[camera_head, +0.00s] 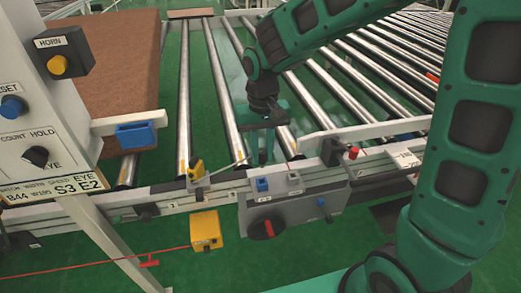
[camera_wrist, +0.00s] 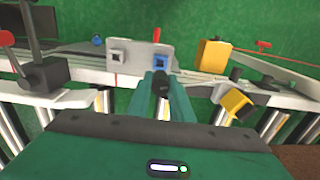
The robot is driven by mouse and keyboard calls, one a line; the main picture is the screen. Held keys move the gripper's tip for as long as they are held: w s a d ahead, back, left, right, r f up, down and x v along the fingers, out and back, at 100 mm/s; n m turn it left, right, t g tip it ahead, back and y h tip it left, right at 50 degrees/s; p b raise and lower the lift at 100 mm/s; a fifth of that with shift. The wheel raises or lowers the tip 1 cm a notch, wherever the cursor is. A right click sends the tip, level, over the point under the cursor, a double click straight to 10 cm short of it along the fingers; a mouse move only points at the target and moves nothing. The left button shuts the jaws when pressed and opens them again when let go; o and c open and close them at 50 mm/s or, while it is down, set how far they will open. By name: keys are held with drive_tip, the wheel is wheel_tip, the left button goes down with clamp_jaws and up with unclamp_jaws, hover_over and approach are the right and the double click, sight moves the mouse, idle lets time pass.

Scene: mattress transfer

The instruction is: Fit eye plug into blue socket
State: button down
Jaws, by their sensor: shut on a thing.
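My gripper (camera_head: 262,158) points down over the rollers, just behind the front rail. In the wrist view its green fingers (camera_wrist: 161,100) are shut on a small dark plug (camera_wrist: 162,83), taken to be the eye plug. In the head view the plug is too small to make out. The blue socket (camera_head: 262,184) sits on the grey control box at the front rail, left of a grey socket (camera_head: 294,178). In the wrist view the blue socket (camera_wrist: 160,63) shows just above the plug, apparently with a gap; the grey socket (camera_wrist: 117,57) is left of it.
A yellow eye (camera_head: 196,170) stands on the rail; a thin grey line runs from it toward my gripper. A yellow box (camera_head: 206,231) hangs below. A red-tipped post (camera_head: 353,152) and a black bracket (camera_head: 331,151) stand right of the sockets. A brown mattress (camera_head: 105,70) lies left.

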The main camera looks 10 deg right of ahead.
sight(262, 166)
drive_tip(key=shift+f, duration=2.55)
drive_tip(key=shift+s+f, duration=0.1)
drive_tip(key=shift+f, duration=1.5)
drive_tip(key=c, duration=1.5)
unclamp_jaws()
wheel_tip(262, 166, up, 11)
drive_tip(key=shift+f, duration=0.1)
drive_tip(key=shift+d, duration=0.1)
